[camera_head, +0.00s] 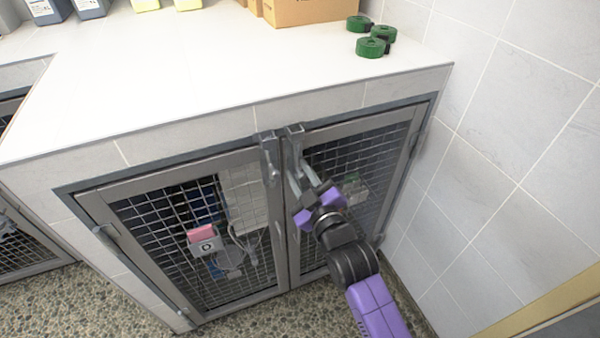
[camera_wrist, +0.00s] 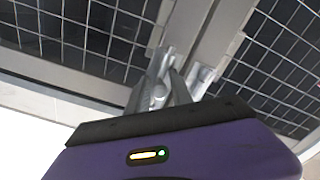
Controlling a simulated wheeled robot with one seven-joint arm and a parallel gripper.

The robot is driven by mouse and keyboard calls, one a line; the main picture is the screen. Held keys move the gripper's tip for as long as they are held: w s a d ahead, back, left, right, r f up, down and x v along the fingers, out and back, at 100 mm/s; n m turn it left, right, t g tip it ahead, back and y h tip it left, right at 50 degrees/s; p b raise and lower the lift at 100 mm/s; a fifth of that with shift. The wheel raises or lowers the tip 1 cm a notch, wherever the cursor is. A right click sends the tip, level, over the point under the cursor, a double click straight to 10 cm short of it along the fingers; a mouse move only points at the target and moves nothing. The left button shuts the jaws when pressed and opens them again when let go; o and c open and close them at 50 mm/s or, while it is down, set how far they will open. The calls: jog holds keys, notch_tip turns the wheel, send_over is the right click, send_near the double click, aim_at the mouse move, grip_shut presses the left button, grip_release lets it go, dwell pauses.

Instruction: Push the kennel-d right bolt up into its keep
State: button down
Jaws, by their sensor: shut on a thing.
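Two metal bolts sit at the top where the two mesh doors meet: the right bolt (camera_head: 295,143) on the right door and the left bolt (camera_head: 270,160) on the left door. My purple and black gripper (camera_head: 300,178) reaches up to the right bolt from below. In the wrist view, my gripper (camera_wrist: 163,82) is shut on the right bolt's metal knob (camera_wrist: 158,96), between its two fingers. The left bolt (camera_wrist: 204,80) shows there, apart from my fingers. My fingers partly hide the right bolt, and I cannot tell how far it sits in its keep.
A white counter (camera_head: 180,85) overhangs the doors. Green rolls (camera_head: 371,47) and a cardboard box (camera_head: 305,11) stand on it. A tiled wall (camera_head: 510,150) rises close on the right. A pink-topped device (camera_head: 203,238) shows at the left door. The pebbled floor in front is clear.

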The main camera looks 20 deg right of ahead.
aim_at(297, 156)
jog(key=shift+d+r+p, duration=0.1)
jog(key=shift+r+p, duration=1.35)
jog(key=shift+r, duration=0.45)
jog(key=c, duration=1.3)
grip_release()
jog(key=shift+r, duration=0.1)
jog(key=shift+c, duration=0.2)
jog(key=shift+s+f, duration=0.25)
jog(key=shift+s, duration=0.3)
jog(key=s, duration=0.6)
jog(key=shift+s, duration=0.35)
jog(key=shift+r, duration=0.1)
